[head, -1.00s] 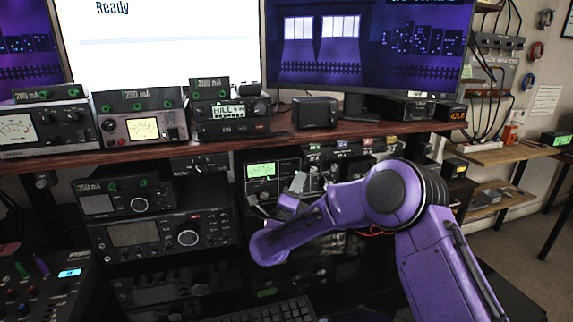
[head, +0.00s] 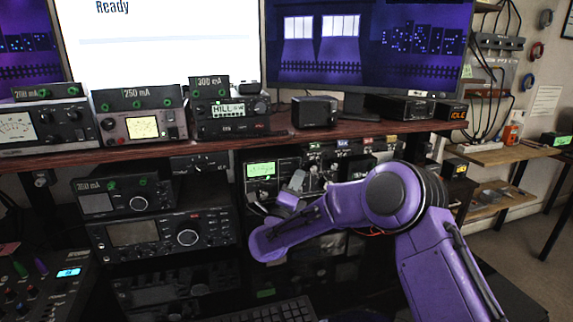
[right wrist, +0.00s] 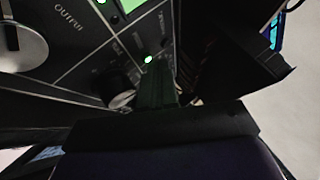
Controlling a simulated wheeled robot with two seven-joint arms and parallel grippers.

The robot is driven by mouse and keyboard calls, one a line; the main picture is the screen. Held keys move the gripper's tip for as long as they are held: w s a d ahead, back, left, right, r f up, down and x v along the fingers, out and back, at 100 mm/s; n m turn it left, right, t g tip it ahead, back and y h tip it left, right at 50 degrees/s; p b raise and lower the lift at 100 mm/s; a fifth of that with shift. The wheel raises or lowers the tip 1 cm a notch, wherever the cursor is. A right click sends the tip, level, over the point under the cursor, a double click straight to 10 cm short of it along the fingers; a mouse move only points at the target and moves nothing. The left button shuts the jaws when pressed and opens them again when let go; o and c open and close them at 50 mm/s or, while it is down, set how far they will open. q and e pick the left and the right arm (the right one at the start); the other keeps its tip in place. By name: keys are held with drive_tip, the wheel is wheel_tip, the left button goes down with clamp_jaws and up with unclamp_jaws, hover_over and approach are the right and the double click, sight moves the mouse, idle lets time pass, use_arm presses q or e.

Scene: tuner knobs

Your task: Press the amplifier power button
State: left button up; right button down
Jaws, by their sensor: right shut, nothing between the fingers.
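The amplifier (head: 258,183) is the dark unit with a green-lit display, under the wooden shelf in the head view. Its panel fills the upper left of the right wrist view, with a large knob (right wrist: 22,40) beside the word OUTPUT, a smaller dark knob (right wrist: 118,83) and a small lit green light (right wrist: 148,59). My right gripper (head: 298,181) is in front of the amplifier's right part. Its shut, empty fingers (right wrist: 157,88) point at the panel just below the green light; I cannot tell whether they touch it. The power button is not clearly distinguishable. My left gripper is out of view.
Radios (head: 160,235) with knobs stand left of my right arm. The wooden shelf (head: 150,150) with meters and a small black box (head: 315,111) runs above the amplifier. A keyboard (head: 275,312) lies at the bottom. A dark box edge (right wrist: 235,60) is close right of the fingers.

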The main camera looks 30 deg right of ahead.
drive_tip(key=shift+w, duration=0.1)
idle(0.3)
drive_tip(key=shift+s+a, duration=0.1)
drive_tip(key=shift+s, duration=0.45)
drive_tip(key=s+a, duration=0.1)
drive_tip(key=s, duration=0.5)
drive_tip(key=shift+a, duration=0.2)
